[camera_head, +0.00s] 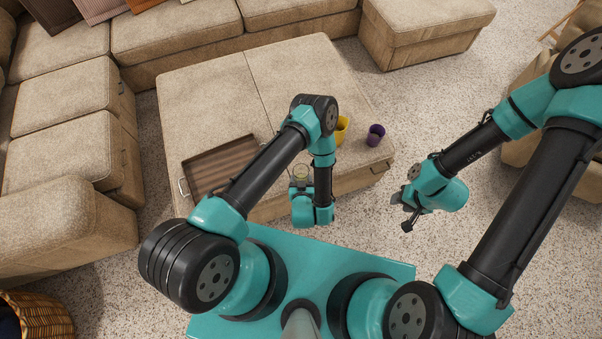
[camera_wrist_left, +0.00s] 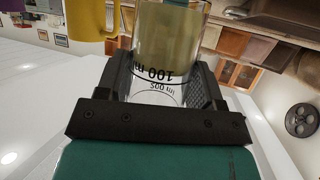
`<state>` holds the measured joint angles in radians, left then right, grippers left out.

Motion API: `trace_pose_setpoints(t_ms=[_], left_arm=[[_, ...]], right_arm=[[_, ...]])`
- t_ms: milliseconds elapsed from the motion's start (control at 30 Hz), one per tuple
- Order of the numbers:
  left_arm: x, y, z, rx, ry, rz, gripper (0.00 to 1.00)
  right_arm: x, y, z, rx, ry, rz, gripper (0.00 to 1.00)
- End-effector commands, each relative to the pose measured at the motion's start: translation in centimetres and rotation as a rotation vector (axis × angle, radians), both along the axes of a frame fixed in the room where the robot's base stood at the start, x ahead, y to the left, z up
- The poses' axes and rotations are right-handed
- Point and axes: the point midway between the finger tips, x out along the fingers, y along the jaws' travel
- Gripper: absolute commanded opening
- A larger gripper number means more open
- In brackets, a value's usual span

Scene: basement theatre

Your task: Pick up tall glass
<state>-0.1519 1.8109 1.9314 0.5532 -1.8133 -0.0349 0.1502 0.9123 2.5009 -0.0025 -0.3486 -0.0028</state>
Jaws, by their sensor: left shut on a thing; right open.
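The tall glass (camera_wrist_left: 170,40) is clear with dark volume markings and a yellowish tint showing through it. In the left wrist view it stands between the two black fingers of my left gripper (camera_wrist_left: 163,82), which is shut on it. In the head view the glass (camera_head: 300,172) shows as a small clear rim at my left gripper (camera_head: 299,185), by the front edge of the ottoman. My left arm hides part of this area. My right gripper (camera_head: 402,211) is open and empty, off the right front of the ottoman.
The beige ottoman (camera_head: 210,95) bears a brown tray (camera_head: 215,170) at left, and a yellow mug (camera_head: 342,130) and a purple cup (camera_head: 375,135) at right. The yellow mug (camera_wrist_left: 85,18) also shows in the wrist view. Sofas surround the ottoman. Its back half is clear.

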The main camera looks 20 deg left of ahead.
Motion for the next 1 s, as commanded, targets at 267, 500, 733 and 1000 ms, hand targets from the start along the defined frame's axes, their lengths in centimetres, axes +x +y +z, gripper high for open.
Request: trace_pose_setpoints(t_ms=[267,500,733,1000], left_arm=[[-2.5,-0.8,0.2,0.0,-0.001,-0.003,0.27],[-3.9,-1.2,0.4,0.0,0.0,-0.002,0.27],[-4.5,-1.3,0.5,0.0,-0.001,-0.001,0.27],[-4.6,-1.3,0.5,0.0,-0.001,-0.001,0.27]], right_arm=[[0.0,0.0,0.0,0.0,0.0,0.0,0.43],[0.0,0.0,0.0,0.0,0.0,0.0,0.43],[0.0,0.0,0.0,0.0,0.0,0.0,0.43],[0.0,0.0,0.0,0.0,0.0,0.0,0.43]])
